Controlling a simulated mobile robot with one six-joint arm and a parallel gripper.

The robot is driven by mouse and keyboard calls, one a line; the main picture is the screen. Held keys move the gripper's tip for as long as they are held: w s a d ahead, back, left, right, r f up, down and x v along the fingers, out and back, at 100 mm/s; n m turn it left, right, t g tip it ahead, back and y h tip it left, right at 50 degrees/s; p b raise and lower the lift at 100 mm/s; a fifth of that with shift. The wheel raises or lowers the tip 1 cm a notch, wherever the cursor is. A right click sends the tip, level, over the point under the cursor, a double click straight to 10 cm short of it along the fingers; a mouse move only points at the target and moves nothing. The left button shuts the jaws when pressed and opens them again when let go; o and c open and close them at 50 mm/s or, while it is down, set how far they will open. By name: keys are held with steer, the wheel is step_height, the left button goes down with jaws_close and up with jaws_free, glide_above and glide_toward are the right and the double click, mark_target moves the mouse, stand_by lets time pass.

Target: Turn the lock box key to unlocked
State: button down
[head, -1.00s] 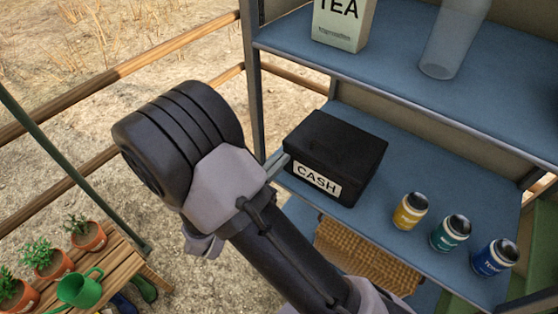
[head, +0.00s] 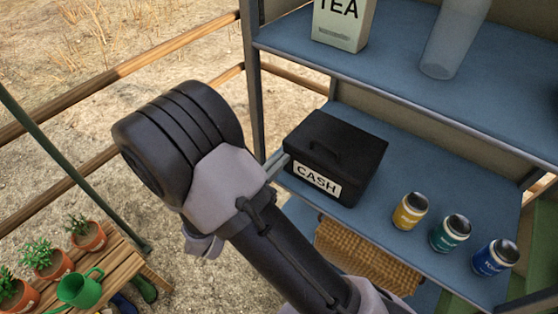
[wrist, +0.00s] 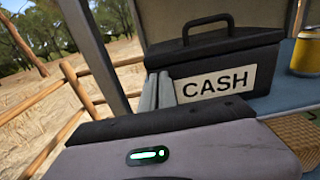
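The lock box is a black cash box (head: 360,160) with a white CASH label and a top handle, on the blue shelf. It also shows in the wrist view (wrist: 215,58). My gripper's two grey fingers (wrist: 158,91) are close together, with hardly any gap, at the box's front just left of the label. In the head view my gripper (head: 280,166) reaches the box's left front corner from behind my dark wrist. The key cannot be made out; the fingers cover the spot left of the label. Its turned position cannot be seen. The lid is down.
Yellow (head: 411,211), teal (head: 451,233) and blue (head: 494,258) canisters stand right of the box. An upper shelf (head: 400,70) holds a TEA carton (head: 341,25) and a clear cylinder (head: 453,38). A wicker basket (head: 365,262) sits below. A post (head: 253,80) stands left of the box.

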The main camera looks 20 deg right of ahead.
steer(key=shift+p, duration=0.3)
steer(key=n+p, duration=0.5)
steer(key=n, duration=0.1)
steer(key=n+p, duration=0.4)
steer(key=n, duration=0.2)
steer(key=w+f+n+p, duration=0.1)
steer(key=n+p, duration=0.4)
steer(key=n, duration=0.1)
steer(key=shift+a+f+p, duration=0.1)
steer(key=shift+a+p, duration=0.25)
steer(key=c, duration=1.7)
jaws_free()
